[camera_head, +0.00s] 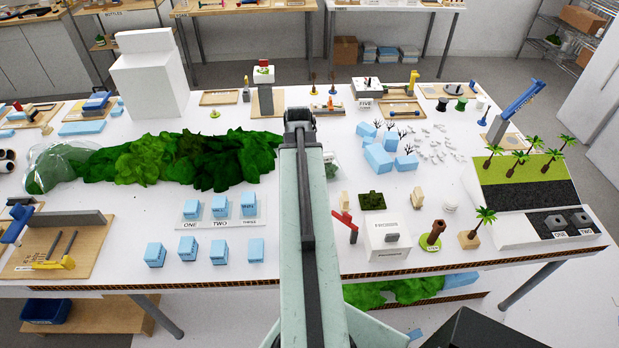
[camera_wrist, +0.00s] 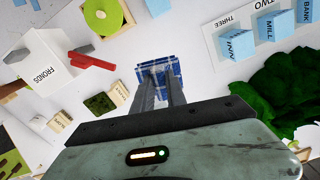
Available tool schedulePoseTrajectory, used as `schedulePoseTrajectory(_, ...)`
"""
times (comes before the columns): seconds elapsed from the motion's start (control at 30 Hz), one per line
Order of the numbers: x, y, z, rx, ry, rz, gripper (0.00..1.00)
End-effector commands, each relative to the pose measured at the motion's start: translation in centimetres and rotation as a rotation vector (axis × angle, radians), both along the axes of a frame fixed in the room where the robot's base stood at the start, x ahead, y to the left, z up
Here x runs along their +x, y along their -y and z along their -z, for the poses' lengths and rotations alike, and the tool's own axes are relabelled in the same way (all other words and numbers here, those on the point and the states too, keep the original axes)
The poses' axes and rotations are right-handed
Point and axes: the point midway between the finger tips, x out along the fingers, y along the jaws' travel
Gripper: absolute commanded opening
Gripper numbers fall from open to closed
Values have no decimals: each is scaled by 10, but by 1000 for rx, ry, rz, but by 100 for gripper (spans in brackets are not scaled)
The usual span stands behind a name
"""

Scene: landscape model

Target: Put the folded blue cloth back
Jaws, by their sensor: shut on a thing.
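The folded blue cloth (camera_wrist: 157,64) has a checked pattern and shows in the wrist view between my fingertips. My gripper (camera_wrist: 160,76) is shut on it, and the fingers cover part of it. The cloth appears held above the white table (camera_wrist: 195,78), though the gap is hard to judge. In the head view my arm reaches forward over the middle of the table (camera_head: 250,110). The cloth is hidden there behind my arm.
Green foliage (camera_head: 200,158) lies left of my arm, with several small blue blocks (camera_head: 219,250) in front. A white box (camera_head: 387,238) and a red-armed piece (camera_head: 344,222) stand to the right. A tall white block (camera_head: 148,75) stands at the back left.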

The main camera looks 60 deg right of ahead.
Motion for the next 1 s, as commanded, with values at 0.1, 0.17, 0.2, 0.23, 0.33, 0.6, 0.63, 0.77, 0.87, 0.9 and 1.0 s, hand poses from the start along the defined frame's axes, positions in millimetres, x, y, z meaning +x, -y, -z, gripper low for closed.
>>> schedulePoseTrajectory(0.1,-6,34,18,1,0,-139,0)
schedulePoseTrajectory(0.17,-10,43,20,1,0,-196,0)
schedulePoseTrajectory(0.2,-12,47,21,1,0,-221,0)
schedulePoseTrajectory(0.23,-12,48,21,1,0,-231,0)
schedulePoseTrajectory(0.33,-13,47,19,1,0,-241,0)
schedulePoseTrajectory(0.6,-14,45,19,1,0,-239,0)
schedulePoseTrajectory(0.63,-14,45,19,1,0,-239,0)
schedulePoseTrajectory(0.77,-13,45,27,1,0,-239,0)
schedulePoseTrajectory(0.87,-13,45,34,1,0,-238,0)
schedulePoseTrajectory(0.9,-13,45,37,1,0,-238,0)
schedulePoseTrajectory(1.0,-13,45,46,1,0,-238,0)
